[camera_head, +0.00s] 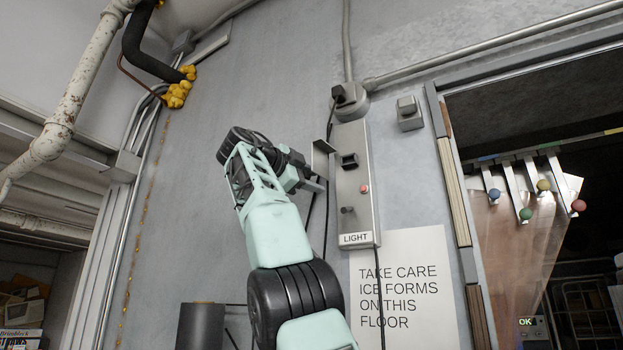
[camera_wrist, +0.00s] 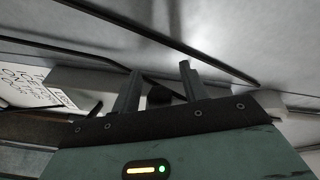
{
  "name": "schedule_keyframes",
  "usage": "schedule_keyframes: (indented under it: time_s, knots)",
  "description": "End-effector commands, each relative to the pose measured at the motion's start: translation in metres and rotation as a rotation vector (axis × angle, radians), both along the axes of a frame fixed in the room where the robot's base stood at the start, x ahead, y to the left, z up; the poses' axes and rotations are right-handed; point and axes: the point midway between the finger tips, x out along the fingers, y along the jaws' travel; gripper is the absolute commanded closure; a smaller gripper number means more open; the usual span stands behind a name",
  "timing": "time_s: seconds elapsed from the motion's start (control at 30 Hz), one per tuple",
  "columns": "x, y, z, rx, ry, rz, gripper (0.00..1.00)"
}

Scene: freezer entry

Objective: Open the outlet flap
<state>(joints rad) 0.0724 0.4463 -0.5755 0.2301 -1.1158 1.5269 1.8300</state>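A tall grey panel box (camera_head: 356,200) with a LIGHT label is on the wall, left of the doorway. On it are a dark square outlet (camera_head: 349,160), a small red light and a dark knob. A thin grey plate (camera_head: 321,160) stands out at the box's left side by the outlet; it looks like a flap, but I cannot tell for sure. My gripper (camera_head: 318,176) is close to the left side of the box. In the wrist view my gripper's two fingers (camera_wrist: 160,82) are apart, with the box (camera_wrist: 88,80) behind them. I cannot tell whether they touch anything.
A small grey wall box (camera_head: 409,113) is up and right. A black cable hangs beside the panel. A sign (camera_head: 405,290) about ice is below. The doorway at right has strip curtains (camera_head: 520,240) with coloured balls. Pipes (camera_head: 80,90) run at left.

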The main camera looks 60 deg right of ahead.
Motion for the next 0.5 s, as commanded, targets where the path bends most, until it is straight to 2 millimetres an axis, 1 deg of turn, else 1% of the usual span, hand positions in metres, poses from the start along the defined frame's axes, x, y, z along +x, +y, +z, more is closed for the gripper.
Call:
schedule_keyframes:
  time_s: [0.27,0.37,0.47,0.5]
  knots:
    - [0.0,0.003,0.0,-0.001,-0.001,-0.001,0.56]
    - [0.002,0.012,0.001,-0.001,-0.002,0.0,0.56]
    - [0.006,0.029,0.001,-0.001,-0.001,0.003,0.56]
    - [0.008,0.037,0.001,-0.001,-0.001,0.003,0.56]
